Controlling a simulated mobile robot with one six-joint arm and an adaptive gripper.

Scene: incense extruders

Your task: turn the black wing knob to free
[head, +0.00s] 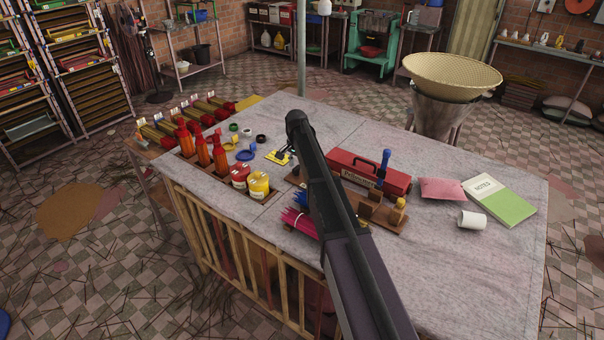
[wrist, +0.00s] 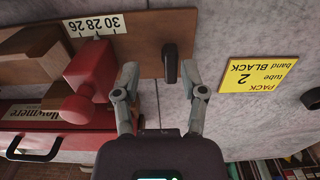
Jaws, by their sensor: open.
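The black wing knob (wrist: 170,64) stands on a brown board (wrist: 150,30) in the wrist view, its long side running up and down the picture. My gripper (wrist: 158,68) is open, with one finger on each side of the knob's lower part. The knob looks nearer the right finger; I cannot tell whether they touch. A red block with a round end (wrist: 90,85) sits on the board left of the fingers, beside a white scale (wrist: 97,25) marked 30, 28, 26. In the head view my arm hides the knob and the fingers.
A yellow card (wrist: 257,75) reads "PACK tube 2 band BLACK". A red box (head: 368,174) with a black handle stands close by. Orange bottles (head: 203,150) and red and yellow jars (head: 259,185) line the table's left side. The table's right front (head: 450,280) is clear.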

